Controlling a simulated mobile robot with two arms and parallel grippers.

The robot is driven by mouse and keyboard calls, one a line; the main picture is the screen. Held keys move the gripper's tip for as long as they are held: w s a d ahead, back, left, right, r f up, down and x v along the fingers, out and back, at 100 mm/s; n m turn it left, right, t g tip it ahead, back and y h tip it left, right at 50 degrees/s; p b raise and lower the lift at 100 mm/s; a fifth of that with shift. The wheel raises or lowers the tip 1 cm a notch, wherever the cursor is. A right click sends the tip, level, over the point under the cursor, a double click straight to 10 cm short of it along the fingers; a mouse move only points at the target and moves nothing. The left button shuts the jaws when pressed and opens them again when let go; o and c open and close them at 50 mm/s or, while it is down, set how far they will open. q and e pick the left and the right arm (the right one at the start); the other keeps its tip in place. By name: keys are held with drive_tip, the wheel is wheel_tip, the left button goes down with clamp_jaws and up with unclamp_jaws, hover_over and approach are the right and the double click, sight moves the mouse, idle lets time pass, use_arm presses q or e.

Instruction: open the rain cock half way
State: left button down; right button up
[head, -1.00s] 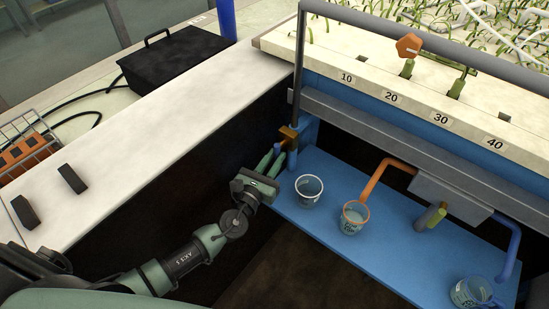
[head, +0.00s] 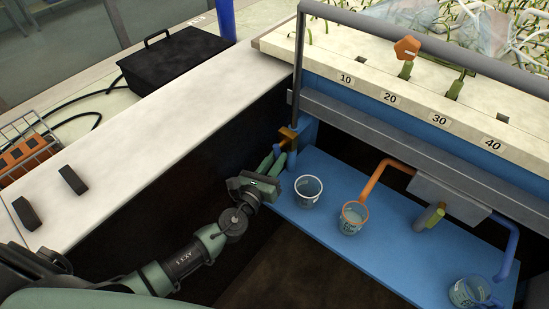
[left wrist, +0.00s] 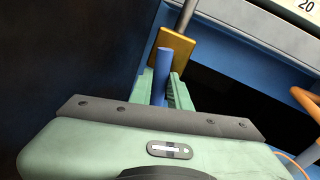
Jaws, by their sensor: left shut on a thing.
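The rain cock has a brass body (head: 289,133) on a thin grey upright pipe at the flume's left corner. Its blue lever (head: 292,158) hangs below the body. In the left wrist view the lever (left wrist: 162,68) stands between the two green fingers, in front of the brass block (left wrist: 177,45). My left gripper (head: 272,160) is shut on this lever, and the fingers hide its lower part. A pale translucent spray (head: 475,28) shows over the plant bed at the upper right. My right gripper is out of view.
A clear cup (head: 308,190) stands on the blue shelf (head: 345,255) close to my gripper. A second cup (head: 353,218) stands under the orange pipe (head: 375,178), and a third (head: 470,292) by the blue pipe. A white ledge (head: 130,150) runs along the left.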

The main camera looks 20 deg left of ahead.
use_arm(q)
drive_tip(key=n, duration=0.1)
drive_tip(key=n+p, duration=0.1)
drive_tip(key=n, duration=0.1)
drive_tip(key=d+n+g+p, duration=0.1)
drive_tip(key=n, duration=0.1)
drive_tip(key=shift+s+r, duration=0.2)
drive_tip(key=shift+r, duration=0.2)
drive_tip(key=shift+d, duration=0.1)
drive_tip(key=c, duration=1.3)
unclamp_jaws()
drive_tip(key=shift+s, duration=0.1)
drive_tip(key=v, duration=0.7)
drive_tip(key=shift+s+a+r+b, duration=0.1)
drive_tip(key=shift+s+a+b, duration=0.1)
drive_tip(key=shift+s+b, duration=0.1)
